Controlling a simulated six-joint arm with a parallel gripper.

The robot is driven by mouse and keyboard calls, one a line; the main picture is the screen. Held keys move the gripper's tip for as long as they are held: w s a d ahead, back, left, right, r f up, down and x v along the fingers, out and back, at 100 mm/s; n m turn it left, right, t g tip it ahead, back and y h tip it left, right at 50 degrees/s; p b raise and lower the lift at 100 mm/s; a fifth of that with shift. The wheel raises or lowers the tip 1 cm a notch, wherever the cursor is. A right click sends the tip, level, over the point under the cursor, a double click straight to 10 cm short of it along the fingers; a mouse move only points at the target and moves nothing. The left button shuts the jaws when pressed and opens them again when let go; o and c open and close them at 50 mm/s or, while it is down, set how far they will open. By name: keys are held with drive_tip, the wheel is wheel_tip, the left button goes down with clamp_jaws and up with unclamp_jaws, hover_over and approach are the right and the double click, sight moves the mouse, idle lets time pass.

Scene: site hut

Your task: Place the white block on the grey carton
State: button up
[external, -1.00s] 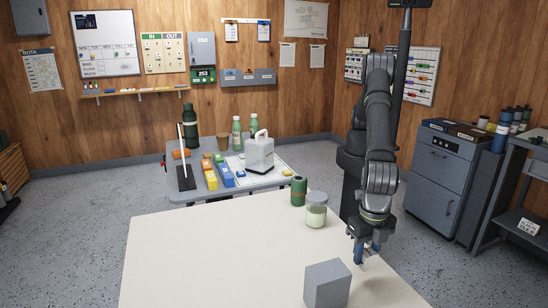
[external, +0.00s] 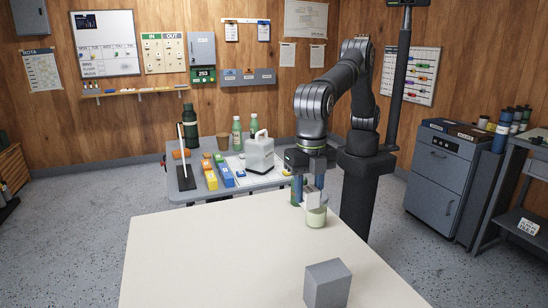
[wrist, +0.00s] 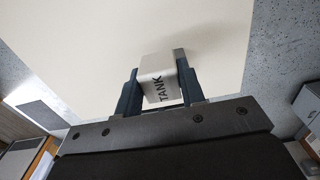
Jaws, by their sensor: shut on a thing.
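The white block (wrist: 157,80) is between my fingers in the wrist view, with dark lettering "TANK" on the side facing the camera. My gripper (wrist: 160,95) is shut on it.
The middle and left of the pale table (external: 220,250) are clear. A cluttered grey table (external: 228,184) stands behind.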

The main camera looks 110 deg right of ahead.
drive_tip(key=s+a+f, duration=0.1)
drive_tip(key=a+f, duration=0.1)
drive_tip(key=a, duration=0.1)
drive_tip(key=s+a+f, duration=0.1)
drive_tip(key=a+f, duration=0.1)
drive_tip(key=a, duration=0.2)
drive_tip(key=s+a+f, duration=0.1)
drive_tip(key=a+f, duration=0.1)
drive_tip(key=a, duration=0.1)
drive_tip(key=shift+a+f, duration=0.25)
drive_tip(key=shift+a, duration=0.15)
drive_tip(key=shift+a+f, duration=0.1)
drive_tip(key=shift+f, duration=1.9)
drive_tip(key=shift+f, duration=0.2)
drive_tip(key=o, duration=1)
wheel_tip(320, 180, up, 12)
drive_tip(key=shift+r, duration=0.2)
